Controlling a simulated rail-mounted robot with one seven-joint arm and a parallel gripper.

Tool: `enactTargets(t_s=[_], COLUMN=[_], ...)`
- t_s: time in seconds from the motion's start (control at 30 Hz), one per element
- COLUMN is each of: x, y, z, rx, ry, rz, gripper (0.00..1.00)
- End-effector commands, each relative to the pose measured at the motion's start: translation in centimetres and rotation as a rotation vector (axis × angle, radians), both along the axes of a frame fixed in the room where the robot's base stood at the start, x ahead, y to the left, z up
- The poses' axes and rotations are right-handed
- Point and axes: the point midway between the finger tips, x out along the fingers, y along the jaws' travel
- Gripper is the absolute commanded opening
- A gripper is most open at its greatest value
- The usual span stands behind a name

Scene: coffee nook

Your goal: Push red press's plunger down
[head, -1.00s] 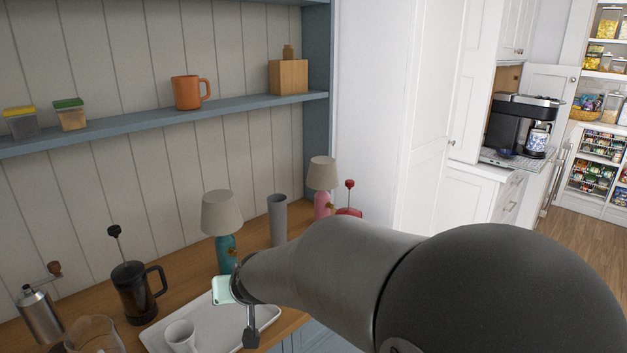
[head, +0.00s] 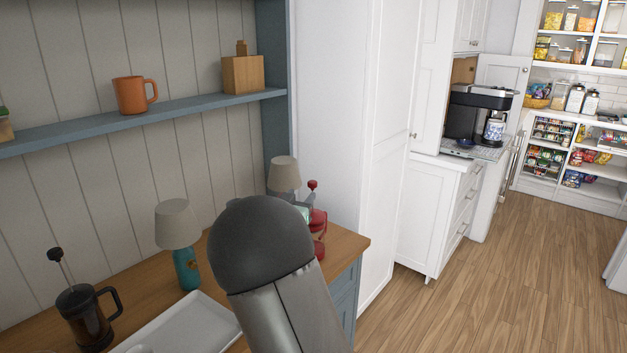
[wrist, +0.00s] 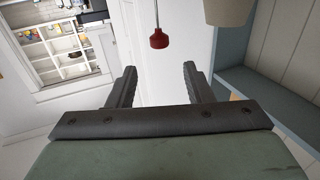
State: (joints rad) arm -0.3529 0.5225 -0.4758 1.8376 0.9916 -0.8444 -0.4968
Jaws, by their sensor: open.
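The red press (head: 319,225) stands near the right end of the wooden counter in the head view, partly hidden by my arm. Its red plunger knob (head: 312,185) sits on a raised rod. In the wrist view, which looks upside down, the red knob (wrist: 159,40) and its thin rod show just beyond the fingertips, roughly centred between them. My gripper (wrist: 159,70) is open, with nothing between its fingers. The knob looks apart from both fingers. In the head view my arm hides most of the gripper.
A lamp with a beige shade (head: 284,174) stands close beside the red press. A teal lamp (head: 187,268), a white tray (head: 190,325) and a black press (head: 86,315) are further left. A white cabinet wall (head: 345,110) rises behind the counter's right end.

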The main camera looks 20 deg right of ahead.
Motion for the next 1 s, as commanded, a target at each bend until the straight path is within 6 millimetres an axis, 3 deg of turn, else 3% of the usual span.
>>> enactTargets(t_s=[0.2,0.43,0.9,0.93,1.0], x=[3.5,6.3,7.5,7.5,7.5], y=[-3.5,-6.1,-7.1,-7.1,-7.1], z=[0.2,0.2,0.0,0.0,0.0], rx=[-0.001,-0.001,0.001,0.001,0.001], ry=[0.002,0.001,0.001,0.001,0.001], rz=[-0.002,0.000,0.002,0.002,0.002], gripper=[0.46,0.46,0.46,0.43,0.24])
